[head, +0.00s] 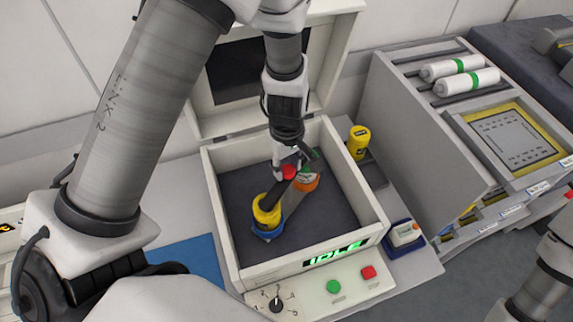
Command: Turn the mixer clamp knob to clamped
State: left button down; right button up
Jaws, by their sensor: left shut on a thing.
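The mixer (374,228) is a pale box with its lid (340,50) standing open behind it. Inside its dark well, a yellow-topped jar (266,207) sits tilted in a blue holder. Beside it is a grey clamp piece with an orange part (306,182). The red clamp knob (289,172) is at the upper end of the clamp. My left gripper (287,164) reaches down into the well and is shut on the knob, its fingers partly hiding it. The knob's turn position cannot be read. My right gripper is out of view; only part of that arm shows at lower right.
The mixer front has a lit IDLE display (336,252), a green button (334,287), a red button (368,272) and a black dial (277,304). Another yellow jar (359,138) stands just right. A grey trolley (415,130) with white rolls stands further right. A blue mat (195,257) lies left.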

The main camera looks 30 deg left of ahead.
aim_at(288, 171)
pick_arm(q)
jog(key=shift+s+f+m, duration=0.2)
jog(key=shift+s+m, duration=0.05)
jog(key=shift+m, duration=0.15)
jog(key=c, duration=0.7)
grip_release()
jog(key=shift+w+d+r, duration=0.1)
jog(key=shift+d, duration=0.05)
jog(key=shift+r, duration=0.2)
notch_tip(288, 171, up, 12)
jog(key=shift+f, duration=0.2)
jog(key=shift+w, duration=0.1)
